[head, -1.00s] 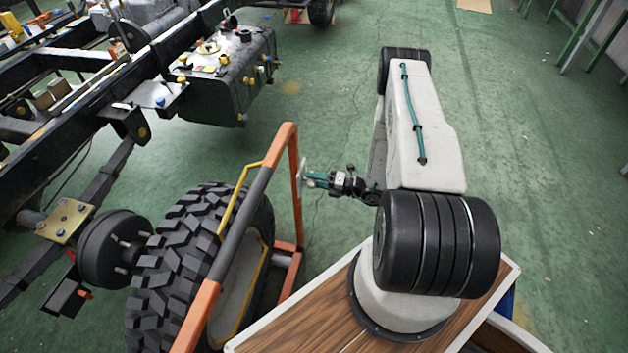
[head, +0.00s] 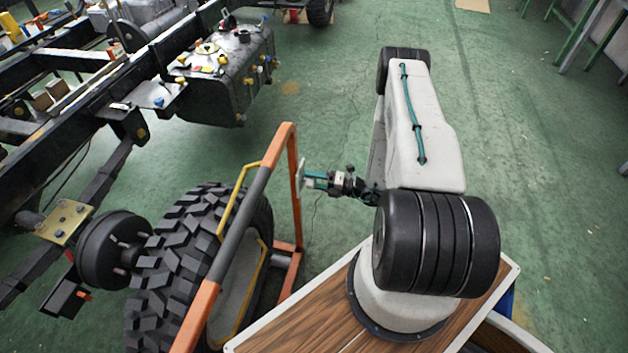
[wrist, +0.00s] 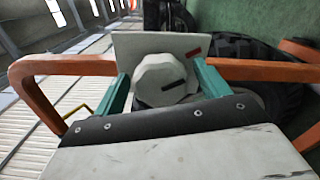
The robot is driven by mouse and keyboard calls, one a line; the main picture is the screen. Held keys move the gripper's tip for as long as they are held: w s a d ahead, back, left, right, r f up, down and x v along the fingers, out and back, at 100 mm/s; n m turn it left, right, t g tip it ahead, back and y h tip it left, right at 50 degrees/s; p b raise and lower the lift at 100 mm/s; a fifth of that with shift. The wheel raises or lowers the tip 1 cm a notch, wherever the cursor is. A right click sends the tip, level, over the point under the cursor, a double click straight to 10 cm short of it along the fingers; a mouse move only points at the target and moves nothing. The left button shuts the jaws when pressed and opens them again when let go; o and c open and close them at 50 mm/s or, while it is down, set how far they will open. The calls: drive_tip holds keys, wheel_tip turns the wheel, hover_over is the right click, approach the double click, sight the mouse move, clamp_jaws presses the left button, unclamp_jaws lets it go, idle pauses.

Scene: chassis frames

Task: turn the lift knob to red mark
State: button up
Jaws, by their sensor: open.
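The lift knob (wrist: 158,79) is a pale, many-sided knob on a light grey plate (wrist: 135,43) in the wrist view. A short dark line on the knob points right and slightly up. The red mark (wrist: 194,53) is on the plate, above and right of that line, not lined up with it. My gripper (wrist: 160,84) is open, with one teal finger on each side of the knob; I cannot tell whether either touches it. In the head view my gripper (head: 308,180) is at the plate (head: 300,177) on the orange frame; the knob is hard to make out there.
The orange frame (head: 292,165) holds a large tyre (head: 190,250) with yellow bars beside it. A truck chassis (head: 75,145) with a black tank (head: 225,85) stands left. Green floor (head: 540,150) is free to the right.

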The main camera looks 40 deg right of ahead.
drive_tip(key=v, duration=0.7)
drive_tip(key=shift+s+d, duration=0.25)
drive_tip(key=shift+s, duration=0.1)
